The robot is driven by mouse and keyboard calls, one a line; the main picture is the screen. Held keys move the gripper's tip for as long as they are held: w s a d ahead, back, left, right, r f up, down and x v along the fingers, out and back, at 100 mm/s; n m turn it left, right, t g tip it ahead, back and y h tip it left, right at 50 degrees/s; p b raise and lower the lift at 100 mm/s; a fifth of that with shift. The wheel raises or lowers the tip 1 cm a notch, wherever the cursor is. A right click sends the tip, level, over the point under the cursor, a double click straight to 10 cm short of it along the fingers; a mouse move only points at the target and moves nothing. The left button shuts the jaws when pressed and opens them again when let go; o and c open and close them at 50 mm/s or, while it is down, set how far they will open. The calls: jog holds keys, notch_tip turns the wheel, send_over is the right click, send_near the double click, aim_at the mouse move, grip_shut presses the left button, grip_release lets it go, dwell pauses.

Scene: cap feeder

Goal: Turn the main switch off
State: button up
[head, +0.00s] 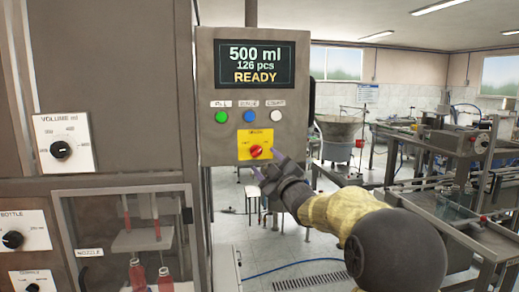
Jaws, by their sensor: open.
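The main switch (256,151) is a red rotary knob on a yellow plate (247,139), low on the grey control panel (206,100). The knob's handle looks tilted; its exact setting is too small to read. My gripper (267,166) is open, its two fingers pointing up and left at the switch from below and to the right. The fingertips are close to the knob and overlap the plate's lower edge in the picture. I cannot tell whether they touch it. The panel's display (255,64) reads "500 ml, 126 pcs, READY".
Green (222,117), blue (250,116) and white (276,116) buttons sit just above the switch. A volume dial (61,150) and a nozzle window with red bottles (138,272) are at left. Conveyor machinery (450,180) stands at right.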

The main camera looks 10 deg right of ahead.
aim_at(258, 153)
jog(key=p+x, duration=0.1)
jog(key=x, duration=0.3)
jog(key=shift+r+p, duration=0.15)
jog(key=shift+p, duration=0.2)
jog(key=shift+w+a, duration=0.15)
jog(key=shift+w, duration=0.35)
jog(key=c, duration=1)
